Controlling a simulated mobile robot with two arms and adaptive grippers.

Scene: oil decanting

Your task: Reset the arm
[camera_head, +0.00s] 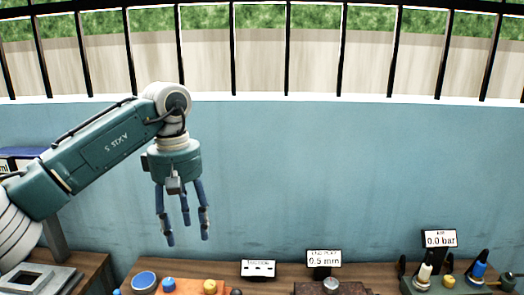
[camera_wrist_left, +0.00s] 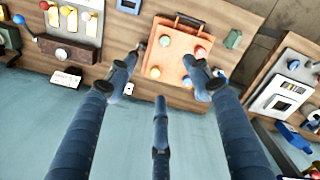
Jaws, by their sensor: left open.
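My left arm comes in from the left in the head view and bends down at the wrist. Its three-fingered gripper (camera_head: 187,225) hangs in front of the blue wall, fingers pointing down and spread apart, with nothing between them. It is above the back edge of the wooden bench (camera_head: 215,268). In the left wrist view the gripper's blue fingers (camera_wrist_left: 162,75) are apart and empty, with the bench beyond them. My right gripper is in neither view.
An orange board (camera_head: 190,287) with coloured knobs lies below the gripper; it also shows in the left wrist view (camera_wrist_left: 172,70). Signs read 0.5 mm (camera_head: 324,259) and 0.0 bar (camera_head: 439,240). A barred window (camera_head: 290,50) is behind.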

